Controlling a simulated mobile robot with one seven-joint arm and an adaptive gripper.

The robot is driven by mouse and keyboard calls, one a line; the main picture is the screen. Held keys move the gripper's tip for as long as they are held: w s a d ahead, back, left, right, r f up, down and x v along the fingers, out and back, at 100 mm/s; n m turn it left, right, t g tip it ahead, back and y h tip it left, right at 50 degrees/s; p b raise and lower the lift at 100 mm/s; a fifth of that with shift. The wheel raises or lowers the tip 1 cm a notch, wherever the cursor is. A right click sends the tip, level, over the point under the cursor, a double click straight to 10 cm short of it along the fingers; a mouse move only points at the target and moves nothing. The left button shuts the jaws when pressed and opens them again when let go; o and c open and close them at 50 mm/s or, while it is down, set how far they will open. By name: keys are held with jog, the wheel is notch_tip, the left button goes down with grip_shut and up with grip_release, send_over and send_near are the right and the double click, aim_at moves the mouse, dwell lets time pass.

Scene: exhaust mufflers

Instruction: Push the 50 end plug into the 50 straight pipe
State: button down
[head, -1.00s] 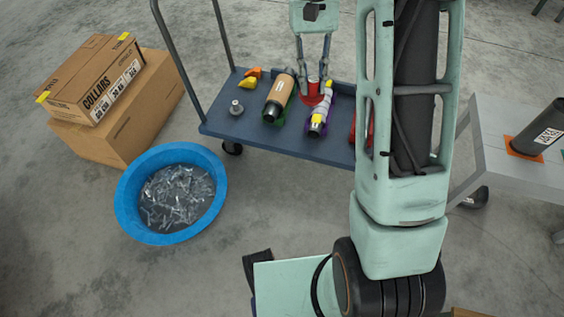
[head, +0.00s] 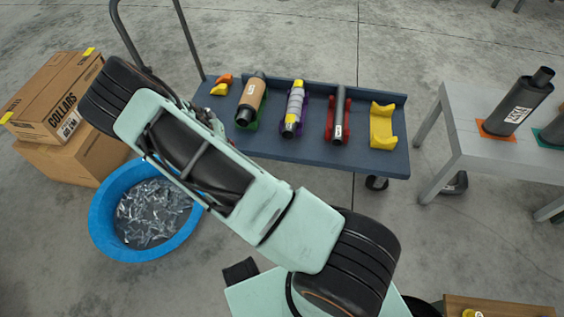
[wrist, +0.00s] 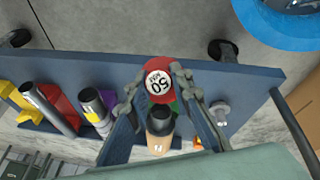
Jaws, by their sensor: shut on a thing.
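The 50 end plug is a red disc (wrist: 158,88) with a white "50 MAX" label, held between the fingers of my gripper (wrist: 158,76) in the wrist view. My gripper is shut on it, above the blue cart's edge. The head view hides plug and gripper behind my arm. A dark pipe with a white label (head: 339,120) lies in a red cradle (head: 347,105); it also shows in the wrist view (wrist: 48,110). A silver-yellow pipe (head: 294,108) lies in a purple cradle (head: 303,122). I cannot read which is the 50 straight pipe.
A tan-wrapped canister (head: 252,98) lies left of the pipes; its dark end is close below the plug in the wrist view. A grey flanged part (wrist: 218,112) stands on the cart. A yellow cradle (head: 382,127) is empty. A blue tub (head: 103,225) and boxes stand left.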

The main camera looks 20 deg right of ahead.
jog(key=d+f+t+h, duration=0.2)
jog(key=d+f+t, duration=0.15)
jog(key=f, duration=0.35)
jog(key=s+d+f+t+h+b, duration=0.1)
jog(key=s+d+f+t+b, duration=0.1)
jog(key=d, duration=0.6)
jog(key=s+d+f+m+t+h+b, duration=0.1)
jog(key=s+d, duration=0.3)
jog(key=d, duration=0.4)
jog(key=shift+d+f+t+h+b, duration=0.15)
jog(key=shift+f+t+h+b, duration=0.3)
jog(key=shift+h, duration=0.35)
jog(key=shift+f+m, duration=0.1)
jog(key=shift+m, duration=0.2)
jog(key=shift+w+d+b, duration=0.2)
jog(key=shift+w+d, duration=0.3)
jog(key=shift+w, duration=0.25)
jog(key=shift+w+d+b, duration=0.15)
jog(key=shift+w+d, duration=0.4)
jog(key=shift+w, duration=0.25)
jog(key=shift+w+d+b, duration=0.2)
jog(key=shift+w+d, duration=0.3)
jog(key=shift+w, duration=0.25)
jog(key=shift+w+d, duration=0.45)
jog(key=shift+w, duration=0.15)
jog(key=shift+w+d, duration=0.4)
jog(key=shift+w, duration=0.2)
